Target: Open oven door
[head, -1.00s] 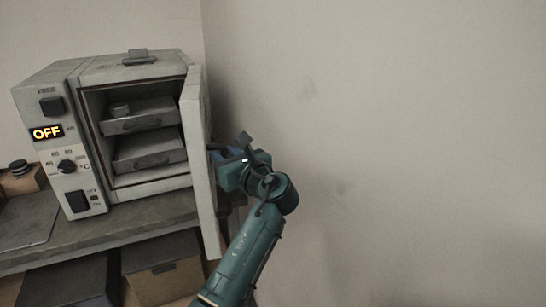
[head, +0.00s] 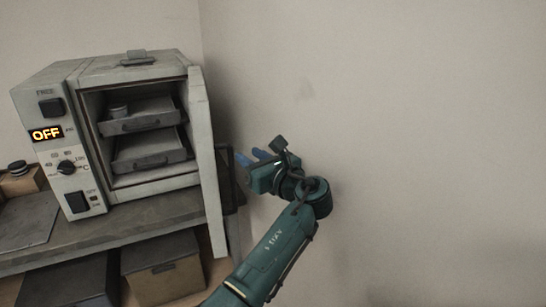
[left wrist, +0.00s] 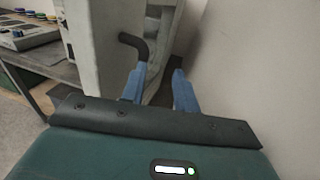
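The oven (head: 75,130) is a grey box on a bench, with its display reading OFF. Its door (head: 207,150) stands open, swung out at the right side and seen nearly edge-on, so the inside shows. My left gripper (head: 251,156), with blue fingers, is to the right of the door, apart from it. In the left wrist view the fingers (left wrist: 157,88) are spread with nothing between them. A dark curved handle (left wrist: 137,44) shows on the door (left wrist: 90,45) just beyond the left finger. My right gripper is in neither view.
Inside the oven are two pull-out trays, an upper one (head: 137,124) and a lower one (head: 150,160). A box (head: 160,272) sits under the bench (head: 110,237). The wall (head: 420,120) is close on the right. A small round dark thing (head: 18,166) is at far left.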

